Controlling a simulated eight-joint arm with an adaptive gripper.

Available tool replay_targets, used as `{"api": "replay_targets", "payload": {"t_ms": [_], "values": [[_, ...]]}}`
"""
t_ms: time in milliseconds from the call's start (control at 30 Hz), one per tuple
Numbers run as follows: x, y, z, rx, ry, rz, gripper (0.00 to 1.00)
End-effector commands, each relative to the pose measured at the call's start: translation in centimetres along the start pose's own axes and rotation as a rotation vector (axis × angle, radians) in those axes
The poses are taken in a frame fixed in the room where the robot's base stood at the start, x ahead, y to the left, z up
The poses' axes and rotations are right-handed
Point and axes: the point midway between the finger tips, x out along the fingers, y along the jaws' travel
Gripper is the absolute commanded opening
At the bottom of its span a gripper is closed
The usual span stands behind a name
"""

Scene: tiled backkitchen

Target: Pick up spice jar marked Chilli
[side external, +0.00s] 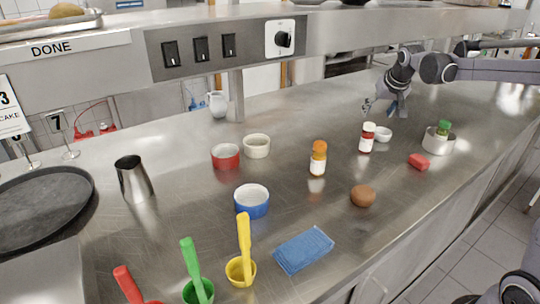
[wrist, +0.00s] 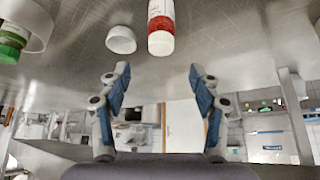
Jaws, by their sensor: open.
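A spice jar (side external: 367,138) with a white cap and red contents stands upright on the steel counter, right of centre in the side view.
A small white bowl (side external: 383,135) is close beside the white-capped jar. A shelf (side external: 350,35) runs above the counter's back. The counter behind the jars is mostly clear.

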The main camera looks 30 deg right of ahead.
Motion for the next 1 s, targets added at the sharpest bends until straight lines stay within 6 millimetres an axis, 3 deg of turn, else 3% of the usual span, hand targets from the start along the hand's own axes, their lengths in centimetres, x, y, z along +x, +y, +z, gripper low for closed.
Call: {"api": "replay_targets", "payload": {"t_ms": [100, 367, 700, 1000], "values": [[1.8, 0.0, 0.0, 0.000, 0.001, 0.000, 0.63], [3.7, 0.0, 0.1, -0.001, 0.001, 0.000, 0.63], [7.8, -0.1, 0.4, 0.000, 0.002, 0.000, 0.63], [8.6, -0.1, 0.5, 0.000, 0.003, 0.000, 0.63]]}}
